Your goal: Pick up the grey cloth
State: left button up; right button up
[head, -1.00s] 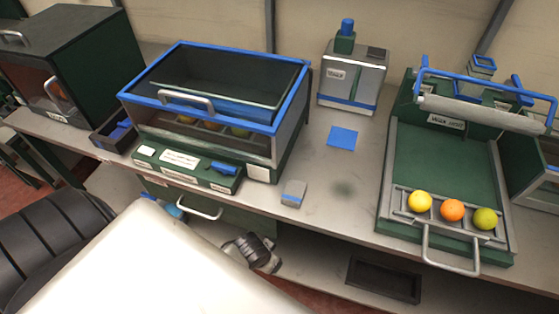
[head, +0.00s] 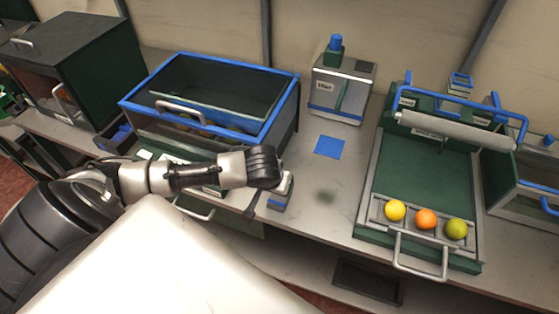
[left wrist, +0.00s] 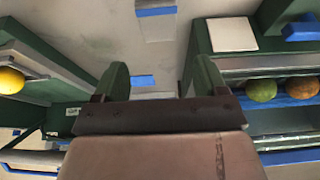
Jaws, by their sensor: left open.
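A small folded grey cloth with a blue band (head: 281,199) lies near the front edge of the bench. My left gripper (head: 268,196) is over it in the head view and partly hides it. In the left wrist view the cloth (left wrist: 155,12) shows at the top edge, partly cut off, beyond the two green fingers. The left gripper (left wrist: 160,78) is open there, with nothing between its fingers. My right gripper is not in view.
A blue-rimmed glass-topped box (head: 215,95) stands left of the cloth. A blue square (head: 330,146) lies behind it. A tray (head: 420,180) with yellow, orange and green fruits (head: 425,219) is at the right. The bench between is clear.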

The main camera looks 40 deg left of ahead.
pick_arm(q)
send_over(279, 197)
jog(key=s, duration=0.1)
notch_tip(279, 197, down, 4)
jog(key=shift+s+d+f, duration=0.1)
jog(key=shift+s+f, duration=0.05)
jog(key=shift+f, duration=0.05)
jog(key=shift+s+d+p+x, duration=0.1)
jog(key=shift+s+p+x, duration=0.1)
jog(key=shift+x, duration=0.65)
jog(key=shift+s+d+p+x, duration=0.1)
jog(key=shift+p+x, duration=0.05)
jog(key=shift+x, duration=0.75)
jog(key=shift+s+d+p+x, duration=0.1)
jog(key=shift+p+x, duration=0.1)
jog(key=shift+x, duration=0.65)
jog(key=shift+a+f, duration=0.1)
jog(key=shift+f, duration=0.1)
jog(key=shift+c, duration=0.4)
jog(key=c, duration=0.6)
jog(key=shift+r, duration=0.1)
